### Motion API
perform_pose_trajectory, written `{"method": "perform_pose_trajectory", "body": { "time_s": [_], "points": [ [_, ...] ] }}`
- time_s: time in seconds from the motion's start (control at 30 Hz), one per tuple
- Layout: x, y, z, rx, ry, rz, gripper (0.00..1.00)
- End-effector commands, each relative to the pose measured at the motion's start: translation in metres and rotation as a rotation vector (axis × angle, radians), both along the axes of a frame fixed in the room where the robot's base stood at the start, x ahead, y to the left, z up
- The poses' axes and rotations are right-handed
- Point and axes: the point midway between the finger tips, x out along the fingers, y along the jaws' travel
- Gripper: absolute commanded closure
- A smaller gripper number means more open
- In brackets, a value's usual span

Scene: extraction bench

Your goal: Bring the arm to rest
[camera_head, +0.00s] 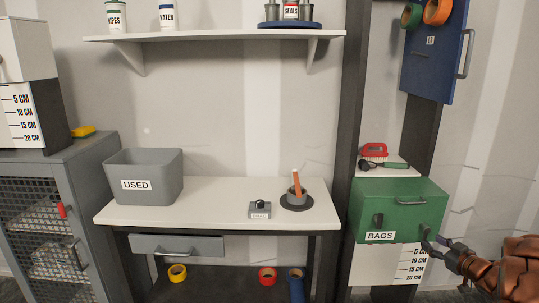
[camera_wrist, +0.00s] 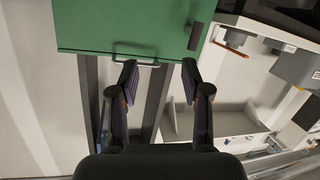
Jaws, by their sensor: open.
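My gripper (camera_head: 436,245) is at the right of the head view, in front of the lower right part of the green BAGS box (camera_head: 414,195). In the wrist view my gripper (camera_wrist: 160,80) is open, with nothing between its two fingers. The green box (camera_wrist: 120,25) fills the upper left of that view, and its light handle bar (camera_wrist: 135,59) lies near the left fingertip. I cannot tell whether the finger touches the handle. My copper-coloured arm shows at the lower right of the head view.
A dark post (camera_head: 352,100) stands left of the green box. A blue cabinet door (camera_head: 435,60) hangs above. A wire-front cabinet (camera_head: 75,160) stands left.

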Motion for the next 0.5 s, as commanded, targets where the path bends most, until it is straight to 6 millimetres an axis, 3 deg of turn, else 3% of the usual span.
{"method": "perform_pose_trajectory", "body": {
  "time_s": [0.1,0.27,0.5],
  "points": [
    [0.009,-0.004,0.021,-0.079,0.06,-0.109,0.53],
    [0.007,-0.007,0.045,-0.153,0.146,-0.258,0.53],
    [-0.021,0.006,0.076,-0.198,0.286,-0.462,0.53]
  ]
}}
